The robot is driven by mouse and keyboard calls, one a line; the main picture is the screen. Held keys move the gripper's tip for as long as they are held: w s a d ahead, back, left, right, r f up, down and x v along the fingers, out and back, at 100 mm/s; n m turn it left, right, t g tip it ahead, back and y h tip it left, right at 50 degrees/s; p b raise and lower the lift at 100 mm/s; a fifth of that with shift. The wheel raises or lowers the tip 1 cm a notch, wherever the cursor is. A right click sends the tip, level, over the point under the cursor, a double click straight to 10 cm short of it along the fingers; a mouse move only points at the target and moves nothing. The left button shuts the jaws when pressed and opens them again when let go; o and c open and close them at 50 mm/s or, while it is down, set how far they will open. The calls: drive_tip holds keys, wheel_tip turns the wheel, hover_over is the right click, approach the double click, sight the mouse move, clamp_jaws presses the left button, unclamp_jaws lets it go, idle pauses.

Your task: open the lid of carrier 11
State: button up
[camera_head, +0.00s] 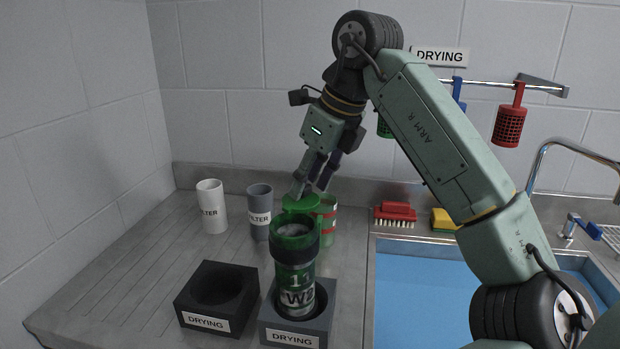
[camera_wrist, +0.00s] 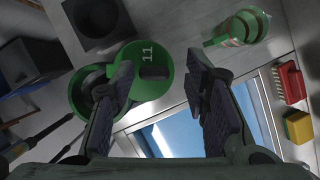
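Carrier 11 (camera_head: 294,277) is a green and clear tube marked 11 and W2, upright in the front right drying block (camera_head: 330,318). Its green lid (camera_head: 300,203) stands out past the far side of the rim, and the mouth (camera_head: 293,230) shows uncovered. In the wrist view the round lid (camera_wrist: 138,88), marked 11 with a dark slot, lies beside the open mouth and partly overlaps it. My gripper (camera_head: 316,182) is just above the lid. Its fingers (camera_wrist: 160,82) are apart with nothing visibly held between them; whether a finger touches the lid is unclear.
An empty drying block (camera_head: 215,290) stands at left. White (camera_head: 211,207) and grey (camera_head: 259,212) filter tubes stand behind. A green carrier with red bands (camera_head: 328,222) is close behind the lid. A blue sink (camera_head: 420,290), red brush (camera_head: 395,213) and yellow sponge (camera_head: 444,220) are at right.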

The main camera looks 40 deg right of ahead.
drive_tip(key=v, duration=0.7)
drive_tip(key=shift+r, duration=0.2)
drive_tip(key=shift+s, duration=0.25)
idle(0.4)
